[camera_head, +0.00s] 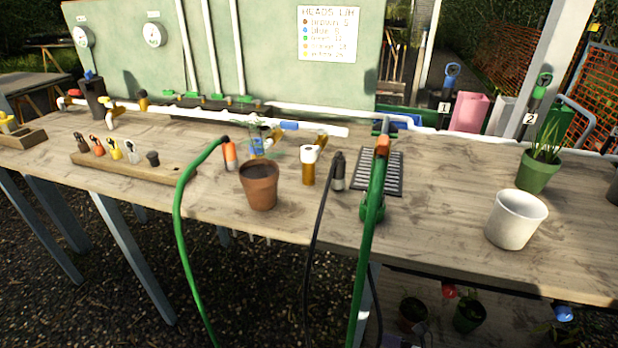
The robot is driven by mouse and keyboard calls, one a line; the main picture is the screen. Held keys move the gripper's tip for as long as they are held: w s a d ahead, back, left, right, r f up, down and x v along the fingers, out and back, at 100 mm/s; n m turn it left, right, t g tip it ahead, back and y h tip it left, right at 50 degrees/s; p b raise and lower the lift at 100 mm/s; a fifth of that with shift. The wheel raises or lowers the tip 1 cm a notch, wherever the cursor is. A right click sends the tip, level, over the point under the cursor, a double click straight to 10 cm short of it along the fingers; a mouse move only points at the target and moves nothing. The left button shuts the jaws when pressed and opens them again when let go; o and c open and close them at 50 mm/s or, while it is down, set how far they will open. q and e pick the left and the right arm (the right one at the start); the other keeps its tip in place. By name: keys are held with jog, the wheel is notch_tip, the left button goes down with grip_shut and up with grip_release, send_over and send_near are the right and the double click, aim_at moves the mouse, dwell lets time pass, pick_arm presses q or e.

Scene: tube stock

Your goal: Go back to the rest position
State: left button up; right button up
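Neither of my grippers shows in the head view, and no part of my arms can be made out. A wooden workbench (450,215) runs across the view. On it stand a brown terracotta pot (259,188), a white pot (515,222) and a green pot with a plant (537,172). Green hoses (180,215) and a thin dark hose (318,225) hang over the front edge. A wooden rack (140,168) at the left holds several small coloured fittings.
A white pipe (300,127) runs along the bench's back, before a green panel with gauges (153,35) and a sign (328,34). A slotted grate (393,173) lies mid-bench. Plants stand on a lower shelf.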

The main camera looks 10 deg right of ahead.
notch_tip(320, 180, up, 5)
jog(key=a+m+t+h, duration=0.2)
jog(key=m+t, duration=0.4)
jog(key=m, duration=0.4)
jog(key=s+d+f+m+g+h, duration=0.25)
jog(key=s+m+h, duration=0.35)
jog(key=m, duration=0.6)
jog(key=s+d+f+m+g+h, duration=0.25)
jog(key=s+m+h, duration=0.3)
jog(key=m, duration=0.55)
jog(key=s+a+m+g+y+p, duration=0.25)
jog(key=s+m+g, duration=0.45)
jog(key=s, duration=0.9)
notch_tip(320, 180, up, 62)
jog(key=p, duration=6)
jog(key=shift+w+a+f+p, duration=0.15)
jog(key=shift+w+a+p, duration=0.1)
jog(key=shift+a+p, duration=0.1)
